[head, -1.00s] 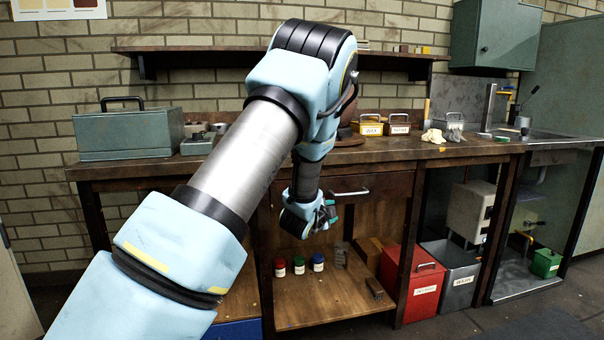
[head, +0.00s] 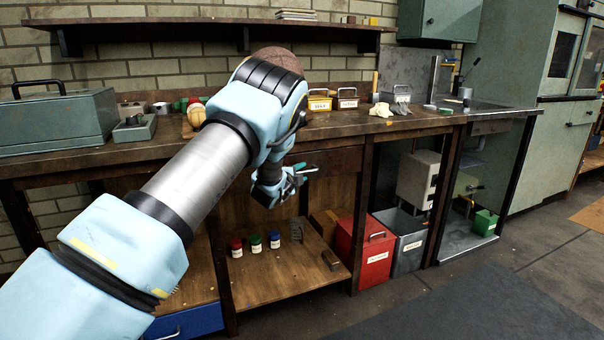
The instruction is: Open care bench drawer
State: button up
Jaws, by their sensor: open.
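The care bench (head: 420,122) has a dark wooden drawer front (head: 338,162) under its worktop, and it looks flush with the frame. A pale bar handle (head: 308,171) shows at the drawer's left visible part. My gripper (head: 297,177) is open, in front of the bench just below the worktop, with its fingertips close to the handle. I cannot tell whether the handle lies between the fingers or whether they touch. My arm hides the left part of the drawer.
Red, green and blue-labelled jars (head: 255,243) stand on the lower shelf. A red bin (head: 365,252) and a grey bin (head: 402,250) stand right of it. A blue drawer (head: 188,322) is low at left. Clear floor (head: 470,305) lies in front at right.

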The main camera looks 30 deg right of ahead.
jog(key=shift+w+d+f, duration=0.1)
jog(key=shift+w+d, duration=0.15)
jog(key=shift+d, duration=0.05)
jog(key=shift+c, duration=0.2)
grip_shut()
dwell(1.1)
